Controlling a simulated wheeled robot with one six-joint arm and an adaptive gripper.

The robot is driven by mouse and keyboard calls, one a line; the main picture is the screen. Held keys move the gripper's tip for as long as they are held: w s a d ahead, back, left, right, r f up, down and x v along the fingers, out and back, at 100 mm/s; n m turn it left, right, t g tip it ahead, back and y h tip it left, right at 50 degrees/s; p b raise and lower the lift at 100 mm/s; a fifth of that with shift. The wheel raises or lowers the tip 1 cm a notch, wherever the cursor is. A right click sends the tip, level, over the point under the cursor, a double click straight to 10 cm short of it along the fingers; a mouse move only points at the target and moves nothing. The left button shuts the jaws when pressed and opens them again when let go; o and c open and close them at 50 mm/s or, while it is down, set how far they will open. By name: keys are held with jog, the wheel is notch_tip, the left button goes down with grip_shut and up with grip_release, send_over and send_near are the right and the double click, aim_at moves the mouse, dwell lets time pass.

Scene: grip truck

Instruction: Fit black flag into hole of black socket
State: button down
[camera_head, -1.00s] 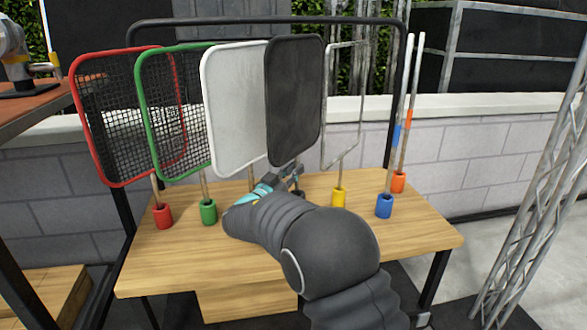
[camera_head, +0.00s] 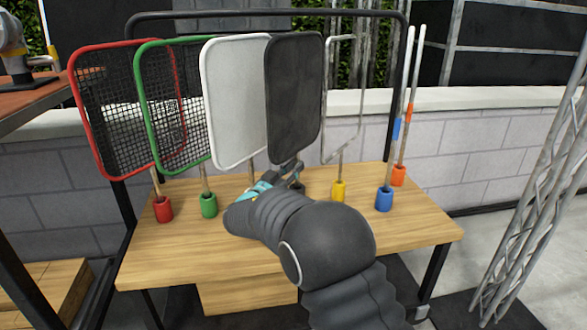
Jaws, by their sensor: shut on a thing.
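The black flag (camera_head: 294,97) is upright, a dark panel between the white flag and the thin empty frame. My gripper (camera_head: 290,172) is shut on the lower part of the black flag, just below its panel. A dark socket (camera_head: 298,187) shows partly right behind my gripper, under the flag. My gripper and arm hide much of it, and I cannot tell whether the flag's rod is inside the hole.
The red flag (camera_head: 88,120), green flag (camera_head: 147,112) and white flag (camera_head: 238,105) stand close on the left. The yellow socket (camera_head: 338,191) with the thin frame (camera_head: 326,105), the blue socket (camera_head: 384,200) and the orange socket (camera_head: 399,176) are on the right. The wooden table (camera_head: 400,232) is clear in front.

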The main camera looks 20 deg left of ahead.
jog(key=shift+f, duration=0.2)
jog(key=c, duration=1.1)
grip_release()
jog(key=shift+s+f, duration=0.1)
